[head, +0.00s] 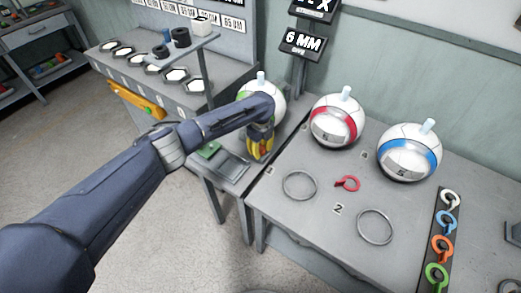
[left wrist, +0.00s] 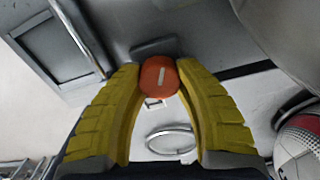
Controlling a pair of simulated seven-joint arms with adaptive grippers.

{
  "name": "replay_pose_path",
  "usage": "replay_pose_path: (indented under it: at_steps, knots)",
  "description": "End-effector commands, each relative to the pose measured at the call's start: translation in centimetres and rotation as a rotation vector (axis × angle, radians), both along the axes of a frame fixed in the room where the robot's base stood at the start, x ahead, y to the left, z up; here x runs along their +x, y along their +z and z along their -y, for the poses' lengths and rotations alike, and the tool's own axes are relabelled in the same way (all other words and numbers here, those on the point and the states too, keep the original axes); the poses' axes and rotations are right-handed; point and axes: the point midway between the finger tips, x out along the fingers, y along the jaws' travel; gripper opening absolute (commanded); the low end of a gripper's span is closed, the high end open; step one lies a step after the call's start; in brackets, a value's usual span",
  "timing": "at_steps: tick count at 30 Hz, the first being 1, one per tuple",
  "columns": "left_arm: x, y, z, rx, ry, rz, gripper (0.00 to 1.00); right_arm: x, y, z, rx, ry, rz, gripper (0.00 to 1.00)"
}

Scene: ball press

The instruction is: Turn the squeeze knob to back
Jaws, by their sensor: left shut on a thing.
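The knob (left wrist: 159,76) is orange-red with a short white line on its top, seen in the left wrist view. The line runs nearly up and down in that picture. My left gripper (left wrist: 158,84) has its yellow fingers closed on either side of the knob. In the head view my left gripper (head: 260,146) reaches down at the front of the green-banded ball's (head: 262,86) station, and the knob is largely hidden there. My right gripper is in neither view.
A red-banded ball (head: 336,126) and a blue-banded ball (head: 408,158) stand on the grey table. Two empty metal rings (head: 375,210), a small red ring tool (head: 347,184) and a rack of coloured rings (head: 445,224) lie nearer. A grey tray (head: 233,168) is left of my gripper.

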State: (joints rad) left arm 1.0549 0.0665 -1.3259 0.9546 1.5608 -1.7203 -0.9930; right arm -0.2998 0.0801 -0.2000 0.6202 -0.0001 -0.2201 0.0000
Motion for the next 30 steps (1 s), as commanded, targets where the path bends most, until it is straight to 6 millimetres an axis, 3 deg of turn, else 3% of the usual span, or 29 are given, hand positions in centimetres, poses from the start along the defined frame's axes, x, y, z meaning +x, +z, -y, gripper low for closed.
replay_pose_path:
  at_steps: [8,30]
  knots:
    - [-0.17,-0.14,0.30,-0.004,0.184,-0.005,0.04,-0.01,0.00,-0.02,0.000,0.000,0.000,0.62]
    - [0.07,-0.15,0.55,-0.005,0.888,-0.007,0.04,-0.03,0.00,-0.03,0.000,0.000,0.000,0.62]
